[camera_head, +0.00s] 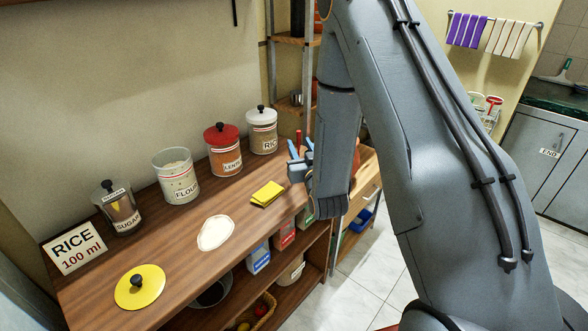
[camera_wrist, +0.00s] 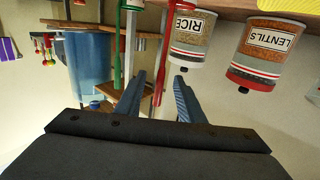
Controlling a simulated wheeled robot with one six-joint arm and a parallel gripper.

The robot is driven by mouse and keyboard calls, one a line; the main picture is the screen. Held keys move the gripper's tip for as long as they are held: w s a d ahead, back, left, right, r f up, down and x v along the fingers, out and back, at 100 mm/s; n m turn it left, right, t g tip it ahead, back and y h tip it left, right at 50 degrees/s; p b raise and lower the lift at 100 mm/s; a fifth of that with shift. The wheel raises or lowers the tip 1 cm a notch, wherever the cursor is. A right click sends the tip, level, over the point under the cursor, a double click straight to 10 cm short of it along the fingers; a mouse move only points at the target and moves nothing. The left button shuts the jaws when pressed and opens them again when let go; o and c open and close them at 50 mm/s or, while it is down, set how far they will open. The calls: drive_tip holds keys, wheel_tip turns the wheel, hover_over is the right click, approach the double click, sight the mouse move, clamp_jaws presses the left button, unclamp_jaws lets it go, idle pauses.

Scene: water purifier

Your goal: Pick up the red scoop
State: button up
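The red scoop shows in the wrist view as a long thin red handle (camera_wrist: 161,55), which appears inverted there. The handle lies between the lines of my two blue fingers. My gripper (camera_wrist: 157,95) is open, with a clear gap between the fingertips and nothing clamped. In the head view, my gripper (camera_head: 300,153) is beside the far right end of the wooden counter, with a thin red handle (camera_head: 298,138) at its fingertips. Whether the fingers touch it cannot be told. The scoop's lower end is mostly hidden by my arm in the head view.
A green handle (camera_wrist: 117,50) stands close beside the red one. The rice jar (camera_head: 262,130) and lentils jar (camera_head: 223,150) are nearby. Flour (camera_head: 176,177) and sugar (camera_head: 118,207) jars, a yellow cloth (camera_head: 267,194) and a yellow lid (camera_head: 140,287) are on the counter (camera_head: 185,245).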

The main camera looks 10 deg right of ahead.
drive_tip(key=w+p, duration=0.2)
drive_tip(key=w, duration=0.4)
drive_tip(key=shift+r+p, duration=0.2)
drive_tip(key=shift+p, duration=0.1)
clamp_jaws()
